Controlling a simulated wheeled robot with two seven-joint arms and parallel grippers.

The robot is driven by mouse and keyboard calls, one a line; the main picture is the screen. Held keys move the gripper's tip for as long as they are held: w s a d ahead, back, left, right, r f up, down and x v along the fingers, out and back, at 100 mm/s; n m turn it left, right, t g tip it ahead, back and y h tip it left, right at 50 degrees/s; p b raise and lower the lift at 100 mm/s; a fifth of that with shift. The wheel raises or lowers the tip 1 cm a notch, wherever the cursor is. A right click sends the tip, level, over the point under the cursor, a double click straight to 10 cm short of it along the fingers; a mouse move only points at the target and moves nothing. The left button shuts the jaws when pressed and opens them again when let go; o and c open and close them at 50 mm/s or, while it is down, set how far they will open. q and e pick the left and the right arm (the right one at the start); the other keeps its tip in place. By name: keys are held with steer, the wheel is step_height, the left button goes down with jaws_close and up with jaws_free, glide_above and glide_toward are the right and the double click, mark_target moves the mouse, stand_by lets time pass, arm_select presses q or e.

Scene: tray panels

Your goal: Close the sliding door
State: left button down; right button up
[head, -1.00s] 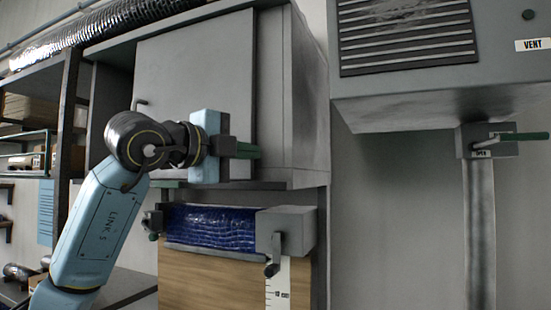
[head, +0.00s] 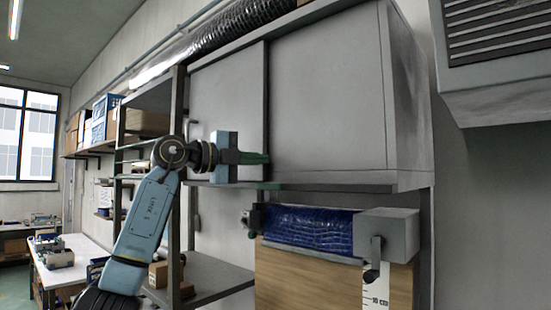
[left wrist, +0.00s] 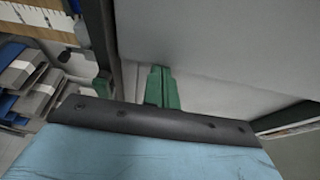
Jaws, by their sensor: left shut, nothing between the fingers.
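The sliding door (head: 226,95) is a flat grey panel on the front of the grey wall cabinet. It covers the left part of the front, its left edge close to the cabinet's left side. A dark vertical line separates it from the grey panel (head: 328,95) on the right. My left gripper (head: 264,159) is shut and empty, in front of the door's lower right part. Whether it touches the door I cannot tell. Its green fingers (left wrist: 160,90) also show in the left wrist view, together before a pale grey panel. The door's handle is not visible. My right gripper is not in view.
Below the cabinet is a blue roll (head: 310,228) with a grey end block (head: 388,232). A ribbed duct (head: 230,38) runs above. Shelving (head: 178,130) stands to the left and a vent unit (head: 495,60) hangs at the right.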

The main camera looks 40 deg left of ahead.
arm_select(q)
steer(key=shift+a, duration=0.1)
stand_by(0.3)
steer(key=shift+d, duration=0.55)
steer(key=d, duration=0.3)
steer(key=shift+s, duration=0.15)
steer(key=b+v, duration=0.3)
steer(key=v, duration=0.6)
steer(key=shift+s, duration=0.3)
steer(key=shift+a, duration=0.1)
